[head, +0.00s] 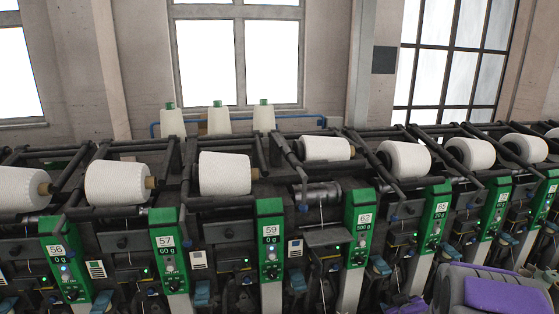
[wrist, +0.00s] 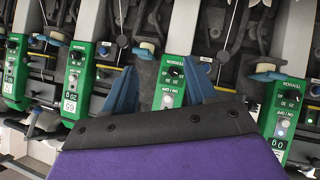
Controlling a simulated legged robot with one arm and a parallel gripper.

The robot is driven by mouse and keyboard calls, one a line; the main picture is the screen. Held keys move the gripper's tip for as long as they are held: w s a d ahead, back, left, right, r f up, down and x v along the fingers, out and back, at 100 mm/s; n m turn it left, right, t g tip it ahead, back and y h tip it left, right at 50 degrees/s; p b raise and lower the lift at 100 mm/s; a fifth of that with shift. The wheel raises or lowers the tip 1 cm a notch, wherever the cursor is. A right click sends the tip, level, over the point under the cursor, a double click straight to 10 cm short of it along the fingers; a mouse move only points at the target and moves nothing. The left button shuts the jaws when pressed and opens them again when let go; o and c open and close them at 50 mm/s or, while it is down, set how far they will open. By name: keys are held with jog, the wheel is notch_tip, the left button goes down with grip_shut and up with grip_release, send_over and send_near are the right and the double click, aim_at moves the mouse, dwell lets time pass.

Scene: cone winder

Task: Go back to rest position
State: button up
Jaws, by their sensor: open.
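My gripper (wrist: 160,84) shows in the wrist view as two blue fingers spread apart in front of a dark band and a purple body. It is open, with nothing between the fingers. It faces the green control panels of the winder, and one panel (wrist: 172,82) shows between the fingers. In the head view part of my arm, grey and purple, is at the lower right corner, low in front of the machine. The fingers cannot be made out clearly there.
The cone winder carries a row of white yarn cones, such as one (head: 225,173) left of centre. Green numbered panels, such as 59 (head: 270,240), line its front. Several cones (head: 218,120) stand behind on top. My arm is close to the right-hand panels.

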jog(key=s+a+r+m+g, duration=0.1)
jog(key=s+a+r+g, duration=0.2)
jog(key=s, duration=1)
jog(key=s+a+r+m+g, duration=0.1)
jog(key=s+a+r+g, duration=0.3)
jog(key=s+a, duration=0.5)
jog(key=s+a+r+m+g+y, duration=0.1)
jog(key=s+a+r+g, duration=0.3)
jog(key=s, duration=1.5)
jog(key=a+g, duration=0.1)
jog(key=a, duration=0.2)
jog(key=shift+r+m+g, duration=0.2)
jog(key=shift+m+g, duration=0.1)
